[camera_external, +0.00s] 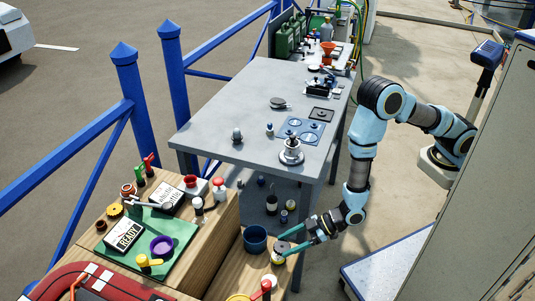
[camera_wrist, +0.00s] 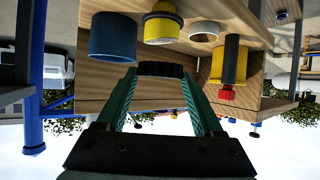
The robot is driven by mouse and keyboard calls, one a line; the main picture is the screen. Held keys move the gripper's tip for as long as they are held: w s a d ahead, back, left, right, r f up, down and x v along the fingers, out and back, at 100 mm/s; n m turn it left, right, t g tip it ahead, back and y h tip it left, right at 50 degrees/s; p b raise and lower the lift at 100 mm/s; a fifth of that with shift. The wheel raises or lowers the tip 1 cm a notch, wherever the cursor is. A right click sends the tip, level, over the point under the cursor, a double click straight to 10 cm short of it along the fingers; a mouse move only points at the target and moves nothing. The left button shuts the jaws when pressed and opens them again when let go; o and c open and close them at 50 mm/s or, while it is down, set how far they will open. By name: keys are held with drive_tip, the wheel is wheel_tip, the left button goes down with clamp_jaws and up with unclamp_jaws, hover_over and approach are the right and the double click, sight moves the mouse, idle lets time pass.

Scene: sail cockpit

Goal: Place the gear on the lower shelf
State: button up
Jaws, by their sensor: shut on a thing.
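My gripper (camera_external: 284,243) reaches down-left over the lower wooden shelf (camera_external: 231,270). In the wrist view its green fingers (camera_wrist: 166,80) are shut on a dark toothed gear (camera_wrist: 165,69), held at the fingertips. The wrist picture is upside down. The gear is in front of the wooden shelf, and I cannot tell whether it touches the board. In the outside view the fingers and nearby items hide most of it.
A blue cup (camera_external: 255,239) stands left of my gripper; it also shows in the wrist view (camera_wrist: 112,38). Close by are a yellow item (camera_wrist: 162,24), a white ring (camera_wrist: 203,31) and a yellow cylinder with a red end (camera_wrist: 230,62). The grey table (camera_external: 225,115) stands behind.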

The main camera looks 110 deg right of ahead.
drive_tip(key=w+r+m+g+h+b, duration=0.2)
drive_tip(key=w+m+h+b, duration=0.2)
drive_tip(key=w, duration=1)
drive_tip(key=shift+m, duration=0.3)
wheel_tip(320, 180, down, 10)
drive_tip(key=shift+d+r+p, duration=0.1)
drive_tip(key=shift+r+p, duration=0.1)
drive_tip(key=shift+p, duration=0.55)
drive_tip(key=shift+f, duration=0.15)
drive_tip(key=o, duration=1.5)
